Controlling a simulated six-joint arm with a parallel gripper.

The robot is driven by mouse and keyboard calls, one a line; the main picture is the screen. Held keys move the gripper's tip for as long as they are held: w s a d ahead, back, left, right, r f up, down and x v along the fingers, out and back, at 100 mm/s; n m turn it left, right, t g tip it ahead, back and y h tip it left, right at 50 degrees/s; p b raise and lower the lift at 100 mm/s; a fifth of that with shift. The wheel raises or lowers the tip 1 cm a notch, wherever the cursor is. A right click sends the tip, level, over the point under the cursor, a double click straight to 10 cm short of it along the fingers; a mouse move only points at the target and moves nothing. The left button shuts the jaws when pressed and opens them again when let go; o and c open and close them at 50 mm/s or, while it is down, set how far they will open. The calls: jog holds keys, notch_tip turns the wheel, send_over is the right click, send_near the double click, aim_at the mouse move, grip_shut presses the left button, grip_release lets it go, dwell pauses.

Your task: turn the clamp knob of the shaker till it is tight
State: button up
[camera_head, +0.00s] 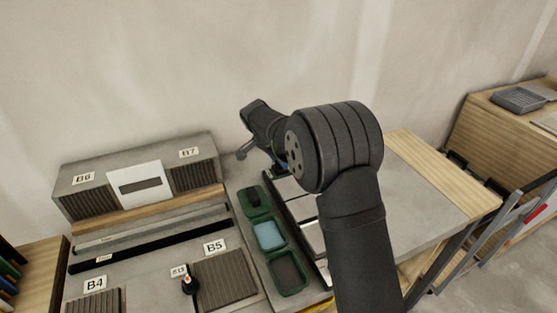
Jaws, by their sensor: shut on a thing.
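My gripper (277,163) is at the far end of my dark arm, near the back of the bench and beyond the green tray. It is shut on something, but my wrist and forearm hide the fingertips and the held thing. I cannot make out the shaker or its clamp knob with certainty. A pale plate with dark edges (309,235) shows in part just left of my forearm. I cannot tell whether it belongs to the shaker.
A grey panel (140,268) holds a small black knob (189,284) and ribbed pads. Bare grey bench top (425,195) lies right of my arm.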

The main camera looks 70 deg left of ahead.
jog(key=o, duration=1)
jog(key=v, duration=1.7)
jog(key=shift+s+r, duration=0.15)
jog(key=shift+r, duration=0.05)
jog(key=x, duration=1.7)
jog(key=shift+f, duration=0.25)
